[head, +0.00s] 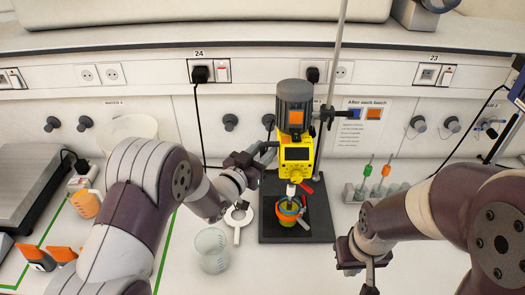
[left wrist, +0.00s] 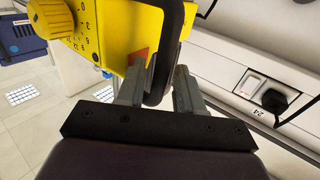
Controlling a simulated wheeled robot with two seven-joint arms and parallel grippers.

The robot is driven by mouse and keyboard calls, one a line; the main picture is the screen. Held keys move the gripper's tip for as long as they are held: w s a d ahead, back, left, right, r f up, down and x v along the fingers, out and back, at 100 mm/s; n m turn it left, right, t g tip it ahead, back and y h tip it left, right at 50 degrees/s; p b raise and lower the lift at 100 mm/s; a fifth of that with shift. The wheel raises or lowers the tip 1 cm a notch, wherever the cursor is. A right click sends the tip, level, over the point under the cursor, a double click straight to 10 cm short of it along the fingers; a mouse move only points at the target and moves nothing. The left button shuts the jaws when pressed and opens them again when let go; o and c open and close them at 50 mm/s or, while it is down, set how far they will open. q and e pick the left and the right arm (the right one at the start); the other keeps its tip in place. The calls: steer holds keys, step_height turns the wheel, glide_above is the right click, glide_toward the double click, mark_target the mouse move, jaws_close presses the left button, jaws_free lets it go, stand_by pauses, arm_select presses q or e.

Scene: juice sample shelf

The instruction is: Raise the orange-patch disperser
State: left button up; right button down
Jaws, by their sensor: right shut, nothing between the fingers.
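The disperser has a grey motor and a yellow body (head: 297,155) with an orange patch (head: 296,117). It stands over a black base plate (head: 315,225) on a tall rod. My left gripper (head: 252,163) is at the left side of the body. In the left wrist view its fingers (left wrist: 160,85) close around a black handle (left wrist: 163,50) beside the yellow body (left wrist: 100,35). My right gripper (head: 369,284) is shut and empty, low at the right front, apart from the disperser.
A rack (head: 368,192) with coloured-topped tools stands to the right. An orange jug (head: 86,203) and a scale (head: 35,185) are at the left. A notice (head: 362,130) hangs behind.

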arm_select(q)
jaws_close()
step_height(320, 180, up, 18)
steer(key=p, duration=0.5)
steer(key=shift+f, duration=0.15)
steer(key=shift+r, duration=0.2)
steer(key=shift+o, duration=0.3)
jaws_free()
steer(key=shift+f, duration=0.1)
steer(key=shift+f, duration=0.1)
